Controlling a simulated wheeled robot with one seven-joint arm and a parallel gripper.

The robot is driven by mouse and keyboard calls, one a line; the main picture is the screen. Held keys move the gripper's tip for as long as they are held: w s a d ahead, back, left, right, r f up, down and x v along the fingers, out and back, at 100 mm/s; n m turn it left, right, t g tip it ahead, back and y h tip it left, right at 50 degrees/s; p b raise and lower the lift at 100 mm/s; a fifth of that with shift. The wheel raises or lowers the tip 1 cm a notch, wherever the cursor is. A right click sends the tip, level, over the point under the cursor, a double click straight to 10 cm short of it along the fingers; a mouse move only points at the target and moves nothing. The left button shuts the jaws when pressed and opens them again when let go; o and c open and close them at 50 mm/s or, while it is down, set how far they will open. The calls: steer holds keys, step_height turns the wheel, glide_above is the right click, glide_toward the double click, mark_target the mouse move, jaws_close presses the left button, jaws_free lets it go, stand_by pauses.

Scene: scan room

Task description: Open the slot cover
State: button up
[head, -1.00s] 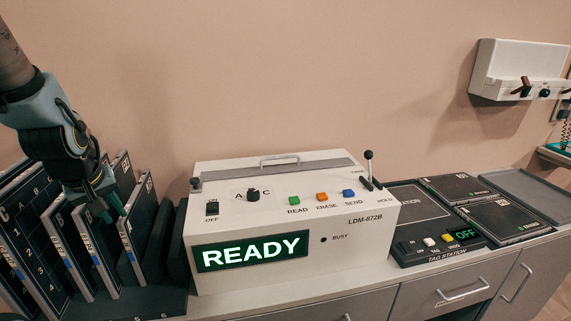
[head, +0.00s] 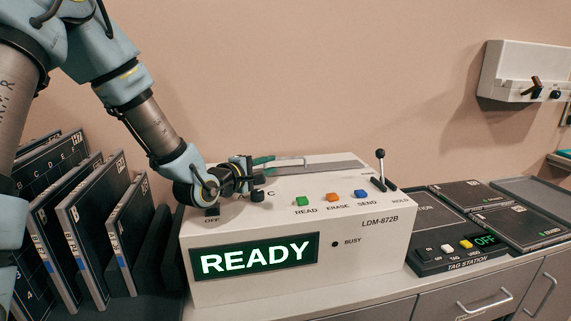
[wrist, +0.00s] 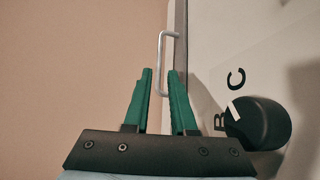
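The slot cover (head: 338,168) is a grey strip along the back of the white LDM-872B machine's top. It lies flat, and its metal handle (head: 300,160) shows just right of my fingers. My gripper (head: 270,160) is over the back left of the machine top, with green fingers pointing along the strip. In the wrist view my gripper (wrist: 160,73) is open with a narrow gap. The handle (wrist: 161,52) appears ahead, its near end in line with the gap. I see no grip on it, and cannot tell whether the fingers touch it.
The machine's display (head: 254,256) reads READY. A black dial (wrist: 258,123) is close to the right of my gripper. A lever (head: 380,165) stands at the machine's right end. Upright dark plates (head: 85,225) stand in a rack at left; a tag station (head: 460,248) is at right.

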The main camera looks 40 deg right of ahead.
mark_target(287, 159)
steer(key=p+x, duration=0.2)
steer(key=x, duration=0.8)
steer(key=shift+w+f+p, duration=0.1)
steer(key=shift+w+p, duration=0.05)
steer(key=shift+p, duration=0.2)
jaws_close()
stand_by(0.9)
